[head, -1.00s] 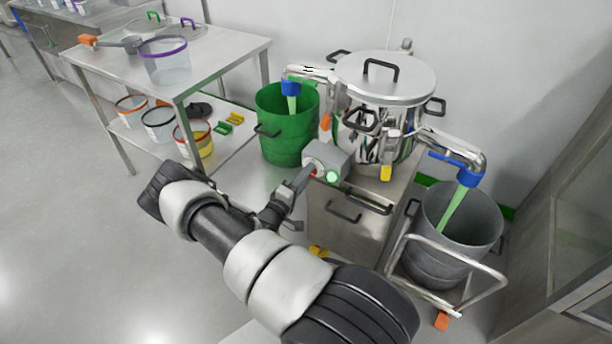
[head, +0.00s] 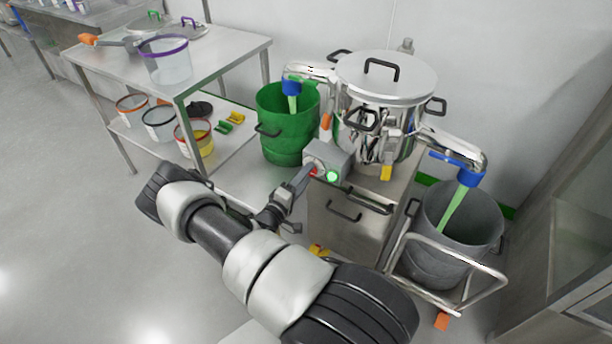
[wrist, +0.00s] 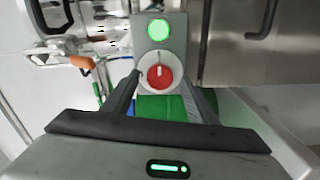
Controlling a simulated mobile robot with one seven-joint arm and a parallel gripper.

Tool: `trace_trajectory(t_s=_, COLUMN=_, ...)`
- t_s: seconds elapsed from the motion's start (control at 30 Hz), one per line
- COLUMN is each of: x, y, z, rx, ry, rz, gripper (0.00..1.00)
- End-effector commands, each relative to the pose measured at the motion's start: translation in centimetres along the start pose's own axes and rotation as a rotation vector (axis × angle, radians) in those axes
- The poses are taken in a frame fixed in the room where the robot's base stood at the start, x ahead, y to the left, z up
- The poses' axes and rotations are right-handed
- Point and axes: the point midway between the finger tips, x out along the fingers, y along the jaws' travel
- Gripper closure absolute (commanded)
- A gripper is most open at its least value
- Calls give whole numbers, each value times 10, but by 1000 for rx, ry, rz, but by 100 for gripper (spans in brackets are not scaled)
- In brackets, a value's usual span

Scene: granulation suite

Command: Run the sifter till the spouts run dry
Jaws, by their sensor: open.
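The sifter (head: 385,85) is a round lidded steel vessel on a cabinet. Its left spout (head: 291,86) and right spout (head: 470,177) have blue ends. A pale green strand hangs from each, into the green bin (head: 285,140) and the grey bin (head: 455,225); I cannot tell whether it is flowing product or a sleeve. The control box (head: 328,160) has a lit green lamp (wrist: 158,29) and a red knob (wrist: 160,76) with a white mark pointing up. My gripper (wrist: 161,88) is open, one finger on each side of the knob; contact is unclear. It also shows in the head view (head: 304,178).
A steel table (head: 225,60) at the left bears a purple-rimmed tub (head: 165,65) and a scoop; several tubs stand on its lower shelf. The grey bin stands in a wheeled frame (head: 470,295). The floor at the left is clear.

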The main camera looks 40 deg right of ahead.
Motion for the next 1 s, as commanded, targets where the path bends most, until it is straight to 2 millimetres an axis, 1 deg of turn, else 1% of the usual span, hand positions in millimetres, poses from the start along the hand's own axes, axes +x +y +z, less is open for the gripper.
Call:
trace_trajectory(t_s=0.17, x=-37, y=1, z=-2, rx=-1, ry=5, rz=-3, gripper=47)
trace_trajectory(t_s=0.4, x=-97, y=0, z=-2, rx=-1, ry=6, rz=-3, gripper=47)
trace_trajectory(t_s=0.5, x=-120, y=0, z=-2, rx=0, ry=6, rz=-2, gripper=47)
trace_trajectory(t_s=0.6, x=-138, y=1, z=-1, rx=0, ry=5, rz=-2, gripper=47)
trace_trajectory(t_s=0.7, x=-152, y=0, z=-1, rx=1, ry=4, rz=-2, gripper=47)
trace_trajectory(t_s=0.8, x=-160, y=0, z=-1, rx=1, ry=4, rz=-1, gripper=47)
trace_trajectory(t_s=1.0, x=-165, y=0, z=0, rx=1, ry=2, rz=-1, gripper=47)
